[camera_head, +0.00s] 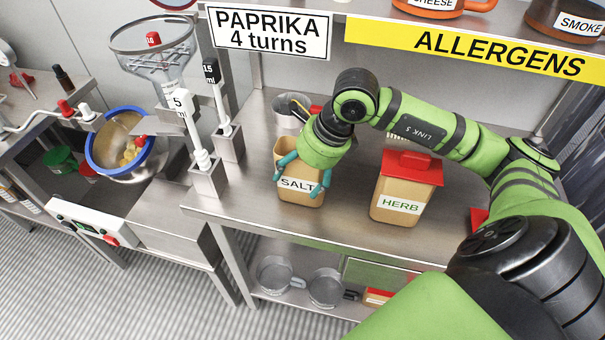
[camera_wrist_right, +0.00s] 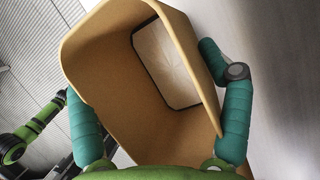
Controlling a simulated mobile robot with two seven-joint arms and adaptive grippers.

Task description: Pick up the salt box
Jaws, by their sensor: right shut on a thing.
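The salt box (camera_head: 299,193) is a tan, tapered box with a white SALT label, near the front left of the steel shelf. My right gripper (camera_head: 298,184) comes down over it from above, with its teal fingers on either side, and is shut on it. In the right wrist view the box (camera_wrist_right: 140,110) is open at the top and tilted in the picture. Pale contents show inside it, between the gripper's fingers (camera_wrist_right: 155,120). I cannot tell whether the box touches the shelf. My left gripper is not in view.
A tan HERB box (camera_head: 404,190) with a red lid stands right of the salt box. A metal cup (camera_head: 290,112) stands behind. Metal pans (camera_head: 325,287) sit on the lower shelf.

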